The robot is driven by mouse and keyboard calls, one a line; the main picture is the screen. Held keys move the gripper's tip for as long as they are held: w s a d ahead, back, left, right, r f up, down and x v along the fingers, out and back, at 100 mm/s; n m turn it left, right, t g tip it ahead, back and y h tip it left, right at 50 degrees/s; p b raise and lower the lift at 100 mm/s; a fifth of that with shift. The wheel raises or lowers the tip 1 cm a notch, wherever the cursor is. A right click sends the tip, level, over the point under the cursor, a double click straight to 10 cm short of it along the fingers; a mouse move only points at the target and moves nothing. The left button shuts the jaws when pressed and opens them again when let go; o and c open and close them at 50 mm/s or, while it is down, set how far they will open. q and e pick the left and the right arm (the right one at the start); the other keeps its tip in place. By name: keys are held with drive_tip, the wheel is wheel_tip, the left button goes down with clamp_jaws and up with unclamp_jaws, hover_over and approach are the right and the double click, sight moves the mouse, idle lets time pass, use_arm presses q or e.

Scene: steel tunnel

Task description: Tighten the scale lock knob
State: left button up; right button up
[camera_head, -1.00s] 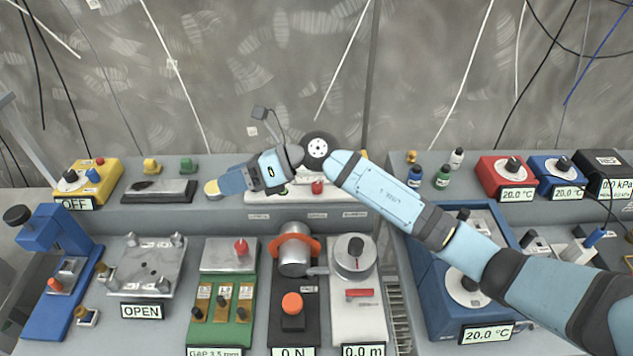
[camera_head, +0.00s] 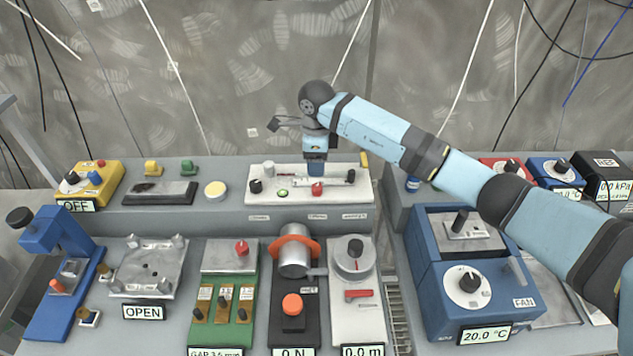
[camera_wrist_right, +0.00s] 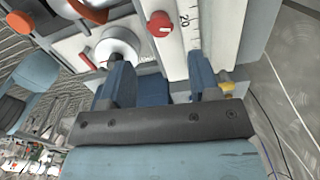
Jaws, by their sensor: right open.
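The white scale unit (camera_head: 345,197) lies on the raised back shelf in the head view, with a small red knob (camera_head: 317,188) on its top. My right gripper (camera_head: 316,174) points down just above and behind that red knob. In the right wrist view, its two blue fingers (camera_wrist_right: 160,72) are spread apart with nothing between them. The red knob (camera_wrist_right: 160,24) shows beyond the fingertips, apart from them, beside a printed scale strip (camera_wrist_right: 190,22). I cannot tell how tight the knob is. My left gripper is not in view.
A black knob (camera_head: 256,186) and a green button (camera_head: 283,193) share the white unit. Several devices fill the front bench, including a blue bath (camera_head: 470,285) at right. A patterned wall stands behind.

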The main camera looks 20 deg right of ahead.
sight(317, 186)
wheel_tip(317, 186, down, 8)
drive_tip(key=shift+f+p, duration=0.2)
drive_tip(key=shift+p, duration=0.35)
drive_tip(key=c, duration=0.9)
